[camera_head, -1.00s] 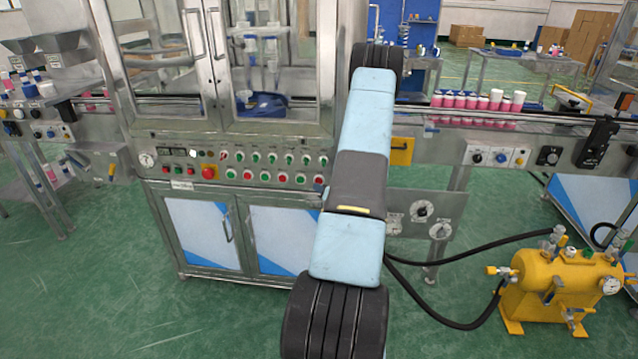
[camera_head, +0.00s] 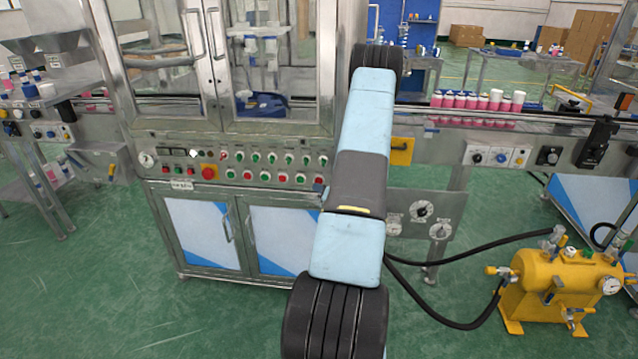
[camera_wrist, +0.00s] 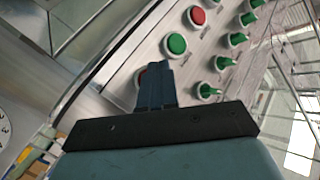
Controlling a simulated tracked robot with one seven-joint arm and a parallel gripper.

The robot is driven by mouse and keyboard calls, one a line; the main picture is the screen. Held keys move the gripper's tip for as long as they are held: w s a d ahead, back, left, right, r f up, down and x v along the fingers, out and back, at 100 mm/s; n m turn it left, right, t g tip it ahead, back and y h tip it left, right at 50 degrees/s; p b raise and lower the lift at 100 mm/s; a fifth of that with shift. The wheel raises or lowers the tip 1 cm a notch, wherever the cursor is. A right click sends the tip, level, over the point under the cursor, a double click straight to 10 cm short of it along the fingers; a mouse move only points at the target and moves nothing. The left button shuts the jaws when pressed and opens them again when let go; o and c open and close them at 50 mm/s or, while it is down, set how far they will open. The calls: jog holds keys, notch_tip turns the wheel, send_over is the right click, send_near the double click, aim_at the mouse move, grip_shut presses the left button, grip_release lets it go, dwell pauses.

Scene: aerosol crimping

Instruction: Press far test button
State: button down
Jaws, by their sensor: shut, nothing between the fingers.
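The control panel (camera_head: 262,163) on the front of the steel cabinet carries an upper row of green switches and a lower row of red and green buttons. In the wrist view, my gripper (camera_wrist: 157,66) is shut and empty, its fingertips close to the panel. A reddish button (camera_wrist: 141,76) is partly hidden behind the fingers; I cannot tell whether they touch it. A green button (camera_wrist: 176,44) and a red button (camera_wrist: 198,16) lie beyond it in the same row. No label marks a test button readably. In the head view my arm hides my gripper.
Several green switches (camera_wrist: 224,63) run beside the button row. A round dial (camera_wrist: 4,141) is at the left of the wrist view. A conveyor with pink cans (camera_head: 470,101) stands right of the cabinet. A yellow tank (camera_head: 562,290) with black hoses sits on the floor at right.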

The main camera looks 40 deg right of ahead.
jog(key=shift+w+d, duration=0.1)
jog(key=shift+d, duration=0.1)
jog(key=shift+w+d, duration=0.1)
jog(key=shift+w, duration=0.05)
jog(key=shift+w+d, duration=0.25)
jog(key=shift+d, duration=0.05)
dwell(0.8)
jog(key=shift+s+a, duration=0.1)
dwell(0.4)
jog(key=shift+s+a, duration=0.45)
jog(key=shift+a, duration=0.1)
jog(key=shift+s+a, duration=1.6)
jog(key=shift+a, duration=0.25)
jog(key=shift+r, duration=0.1)
